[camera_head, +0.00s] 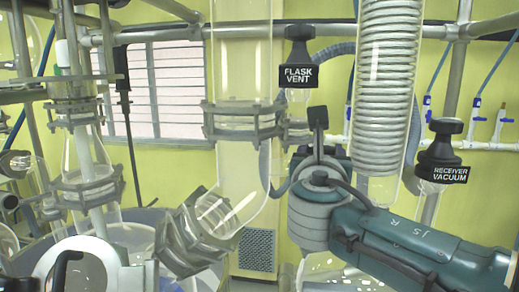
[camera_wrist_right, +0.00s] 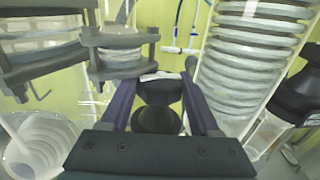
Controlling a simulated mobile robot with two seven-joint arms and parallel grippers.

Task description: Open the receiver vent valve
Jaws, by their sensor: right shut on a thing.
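My right gripper (camera_wrist_right: 160,112) is shut on a black valve knob (camera_wrist_right: 157,119) in the right wrist view, with one finger on each side of it. No label shows on this knob, so I cannot read whether it is the receiver vent valve. In the head view my right arm comes in from the right, and my right gripper (camera_head: 318,128) is beside the glass column's lower clamp. The held knob is hidden there behind the gripper and wrist.
The knob labelled FLASK VENT (camera_head: 299,62) is above my gripper. The knob labelled RECEIVER VACUUM (camera_head: 443,155) is at the right. A coiled glass condenser (camera_head: 386,75) stands between them. The glass column (camera_head: 241,60) and its metal clamp (camera_head: 240,120) are close on the left.

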